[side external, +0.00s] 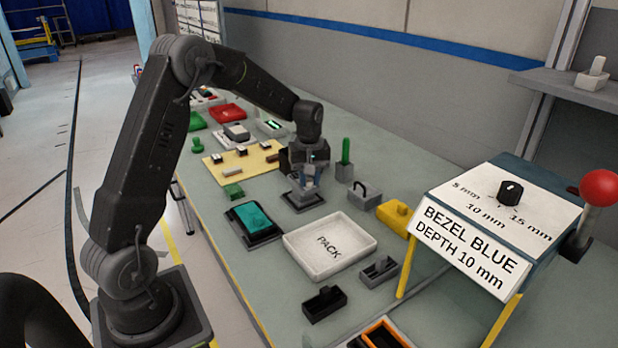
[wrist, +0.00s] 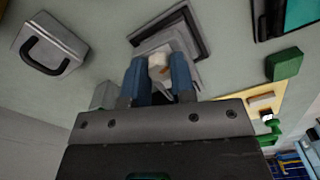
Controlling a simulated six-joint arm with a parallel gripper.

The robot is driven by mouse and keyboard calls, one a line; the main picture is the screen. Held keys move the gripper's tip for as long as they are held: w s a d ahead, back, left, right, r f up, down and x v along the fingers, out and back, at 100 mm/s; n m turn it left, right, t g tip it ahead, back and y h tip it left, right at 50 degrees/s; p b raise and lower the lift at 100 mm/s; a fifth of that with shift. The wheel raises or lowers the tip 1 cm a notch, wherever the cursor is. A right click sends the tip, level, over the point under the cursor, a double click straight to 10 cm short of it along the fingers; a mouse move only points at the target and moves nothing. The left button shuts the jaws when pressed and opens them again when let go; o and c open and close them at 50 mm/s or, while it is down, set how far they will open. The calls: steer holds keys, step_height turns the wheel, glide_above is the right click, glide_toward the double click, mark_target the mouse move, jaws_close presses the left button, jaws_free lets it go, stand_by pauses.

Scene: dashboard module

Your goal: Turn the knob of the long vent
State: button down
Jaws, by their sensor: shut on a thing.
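My gripper (side external: 308,182) points down over a grey square holder (side external: 304,204) behind the PACK tray. No long vent can be picked out with certainty.
The white PACK tray (side external: 304,258) lies in front. A grey handled block (side external: 364,202), a yellow part (side external: 396,219) and a green upright stick (side external: 345,152) stand to the right. A teal part (side external: 254,217) sits in a dark tray at left. A sign stand (side external: 462,248) reads BEZEL BLUE, DEPTH 10 mm.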

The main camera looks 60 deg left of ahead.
mark_target(309, 180)
steer(key=shift+m, duration=1.3)
stand_by(2.4)
steer(key=c, duration=0.9)
jaws_free()
steer(key=shift+c, duration=0.2)
steer(key=shift+r, duration=0.1)
step_height(309, 180, up, 14)
steer(key=shift+f, duration=0.2)
